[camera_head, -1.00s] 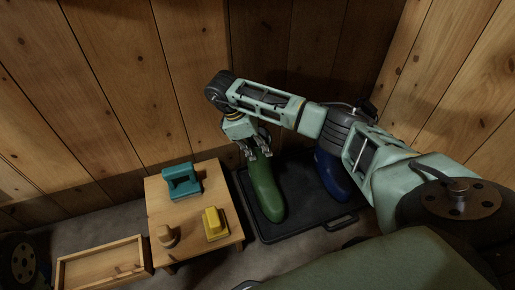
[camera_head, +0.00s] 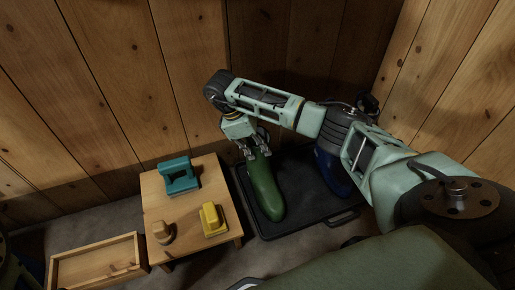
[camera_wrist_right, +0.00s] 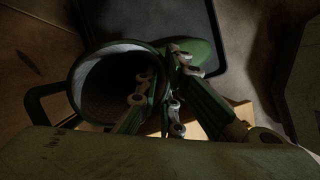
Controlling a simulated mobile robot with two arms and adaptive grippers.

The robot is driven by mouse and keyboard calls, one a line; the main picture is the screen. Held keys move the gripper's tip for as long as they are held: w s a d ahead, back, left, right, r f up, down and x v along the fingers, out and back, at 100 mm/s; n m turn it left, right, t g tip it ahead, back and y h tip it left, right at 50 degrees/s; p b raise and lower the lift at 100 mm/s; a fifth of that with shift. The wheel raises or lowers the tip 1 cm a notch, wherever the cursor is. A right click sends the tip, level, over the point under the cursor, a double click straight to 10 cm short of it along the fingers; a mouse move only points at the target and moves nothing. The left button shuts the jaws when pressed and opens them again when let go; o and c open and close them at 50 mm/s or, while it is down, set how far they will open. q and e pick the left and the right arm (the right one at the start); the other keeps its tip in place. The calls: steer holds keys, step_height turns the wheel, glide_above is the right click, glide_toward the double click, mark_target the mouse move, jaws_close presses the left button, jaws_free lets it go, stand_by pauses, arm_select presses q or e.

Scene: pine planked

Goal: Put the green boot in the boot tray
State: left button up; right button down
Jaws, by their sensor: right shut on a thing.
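The green boot (camera_head: 265,190) stands over the left part of the black boot tray (camera_head: 300,222) in the head view. I cannot tell whether its sole touches the tray floor. My right gripper (camera_head: 250,150) reaches down to the boot's top and is shut on its rim. In the right wrist view the boot's round opening (camera_wrist_right: 112,88) faces the camera, with the fingers (camera_wrist_right: 160,95) at its edge, and the tray (camera_wrist_right: 150,22) shows behind. A blue boot (camera_head: 332,172) is on the tray's right side, partly hidden by my right arm. My left gripper is out of view.
A wooden box (camera_head: 98,264) is at lower left. Planked walls close in behind.

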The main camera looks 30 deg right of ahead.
steer(key=shift+f, duration=0.2)
steer(key=c, duration=1.8)
jaws_free()
steer(key=v, duration=1.2)
